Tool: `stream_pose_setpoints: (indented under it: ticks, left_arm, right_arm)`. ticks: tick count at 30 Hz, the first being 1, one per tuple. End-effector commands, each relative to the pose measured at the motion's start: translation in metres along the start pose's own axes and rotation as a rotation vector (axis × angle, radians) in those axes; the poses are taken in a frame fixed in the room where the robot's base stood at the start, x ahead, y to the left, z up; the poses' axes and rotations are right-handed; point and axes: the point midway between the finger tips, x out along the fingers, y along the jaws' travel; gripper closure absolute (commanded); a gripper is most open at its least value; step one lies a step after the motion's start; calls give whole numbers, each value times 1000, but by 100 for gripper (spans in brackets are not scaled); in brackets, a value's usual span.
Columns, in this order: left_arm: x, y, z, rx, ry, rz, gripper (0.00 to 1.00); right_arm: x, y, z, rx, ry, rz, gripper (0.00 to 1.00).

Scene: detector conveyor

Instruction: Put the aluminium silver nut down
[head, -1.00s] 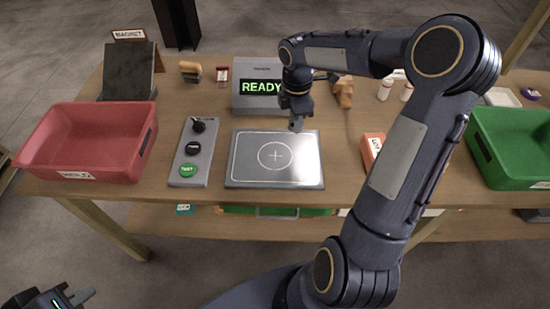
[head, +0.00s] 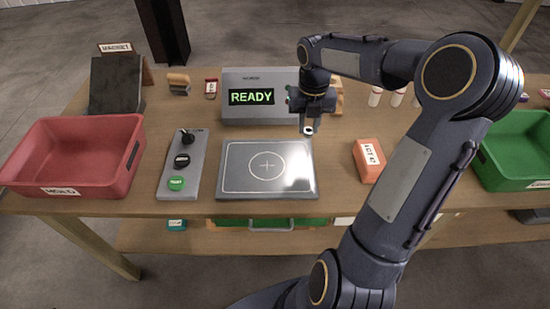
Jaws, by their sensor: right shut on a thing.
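My right gripper (head: 308,124) is over the back right corner of the metal detector plate (head: 237,183), pointing down. It is shut on a small pale, ring-like piece, the silver nut (head: 309,131), between its fingertips. The nut looks held above the surface; the exact gap is hard to tell. The plate is bare, with a circle and cross marked on it. My left gripper is out of view.
The display box (head: 247,111) behind the plate reads READY. A button panel (head: 181,166) and a red bin (head: 72,163) are on the left. An orange box (head: 369,161) and a green bin (head: 520,155) are on the right. A dark magnet stand (head: 117,86) is at back left.

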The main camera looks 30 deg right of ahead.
Motion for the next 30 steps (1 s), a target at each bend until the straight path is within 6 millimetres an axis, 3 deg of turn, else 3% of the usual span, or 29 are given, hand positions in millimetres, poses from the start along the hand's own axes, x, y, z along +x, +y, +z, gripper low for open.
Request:
stream_pose_setpoints:
  ticks: [4, 10, 21, 25, 30]
  left_arm:
    - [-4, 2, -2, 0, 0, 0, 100]
    - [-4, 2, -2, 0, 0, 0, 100]
    - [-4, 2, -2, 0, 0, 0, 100]
    - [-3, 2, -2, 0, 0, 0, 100]
    - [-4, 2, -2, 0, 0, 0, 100]
  right_arm:
    - [16, 38, -12, -8, 3, 0, 98]
    - [53, 64, -20, -3, 2, -1, 98]
    - [81, 83, -26, 0, 2, -1, 98]
    - [102, 81, -26, 1, 3, -2, 98]
    - [106, 81, -25, 3, -2, 0, 98]
